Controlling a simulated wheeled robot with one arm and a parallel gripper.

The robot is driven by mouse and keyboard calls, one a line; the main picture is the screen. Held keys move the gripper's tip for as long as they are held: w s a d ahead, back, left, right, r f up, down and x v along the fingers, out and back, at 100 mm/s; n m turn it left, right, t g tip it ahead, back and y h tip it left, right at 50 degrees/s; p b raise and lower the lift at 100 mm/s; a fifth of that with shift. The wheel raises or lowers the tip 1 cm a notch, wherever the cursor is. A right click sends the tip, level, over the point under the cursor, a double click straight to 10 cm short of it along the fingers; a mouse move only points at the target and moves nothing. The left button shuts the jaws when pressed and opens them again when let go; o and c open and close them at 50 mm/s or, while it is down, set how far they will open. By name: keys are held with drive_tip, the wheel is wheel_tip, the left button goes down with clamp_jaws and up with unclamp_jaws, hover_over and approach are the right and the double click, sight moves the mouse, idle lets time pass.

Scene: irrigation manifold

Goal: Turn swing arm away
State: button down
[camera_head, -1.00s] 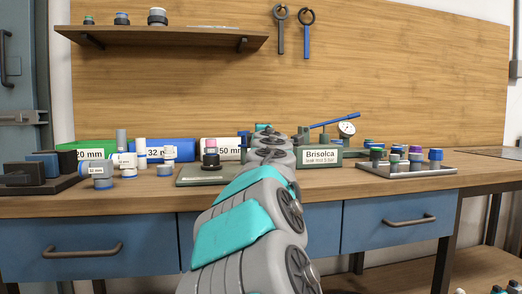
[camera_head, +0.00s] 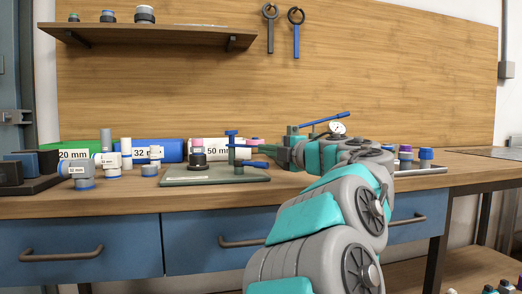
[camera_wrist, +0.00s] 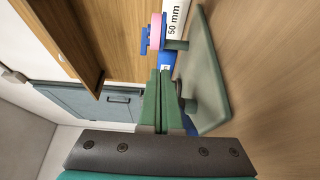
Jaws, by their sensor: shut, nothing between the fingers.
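A grey-green plate (camera_head: 215,176) on the bench carries a blue upright post with a T-shaped top (camera_head: 231,146). A blue arm-like piece (camera_head: 250,163) sticks out low to the right of the post. A black fitting with a pink top (camera_head: 197,155) stands at the plate's left. My gripper (camera_head: 262,150) is just right of the post, pointing left, with its green fingers together and empty. In the wrist view the shut fingers (camera_wrist: 157,78) point at a blue part (camera_wrist: 166,62), beside the plate (camera_wrist: 207,70) and pink ring (camera_wrist: 155,31). I cannot tell whether they touch.
A gauge with a blue lever (camera_head: 338,128) stands behind my arm. Grey fittings (camera_head: 84,174) and a dark block (camera_head: 20,168) are at the left. A shelf (camera_head: 140,34) hangs above.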

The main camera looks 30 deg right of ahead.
sight(252, 144)
drive_tip(key=w, duration=0.2)
drive_tip(key=w+a, duration=0.1)
drive_tip(key=w, duration=0.5)
drive_tip(key=shift+w+a+b, duration=0.15)
drive_tip(key=shift+a+b, duration=0.15)
drive_tip(key=shift+w+d+r+n+y+p, duration=0.1)
drive_tip(key=shift+d+r+n+y+p, duration=0.1)
drive_tip(key=shift+d+n+y+p, duration=0.55)
drive_tip(key=y+p, duration=0.1)
drive_tip(key=g+p, duration=0.1)
drive_tip(key=p, duration=0.1)
drive_tip(key=shift+w+d+n+y, duration=0.15)
drive_tip(key=shift+n+y, duration=0.2)
drive_tip(key=n+y+p, duration=0.1)
drive_tip(key=p, duration=0.1)
drive_tip(key=d+g+y+p, duration=0.1)
drive_tip(key=p, duration=0.1)
drive_tip(key=shift+w+d+n+y, duration=0.1)
drive_tip(key=shift+w+n+y, duration=0.2)
drive_tip(key=shift+n, duration=0.1)
drive_tip(key=shift+d+f+n+g+y+p, duration=0.1)
drive_tip(key=shift+d+n+g+y+p, duration=0.25)
drive_tip(key=shift+p, duration=0.2)
drive_tip(key=shift+f, duration=0.1)
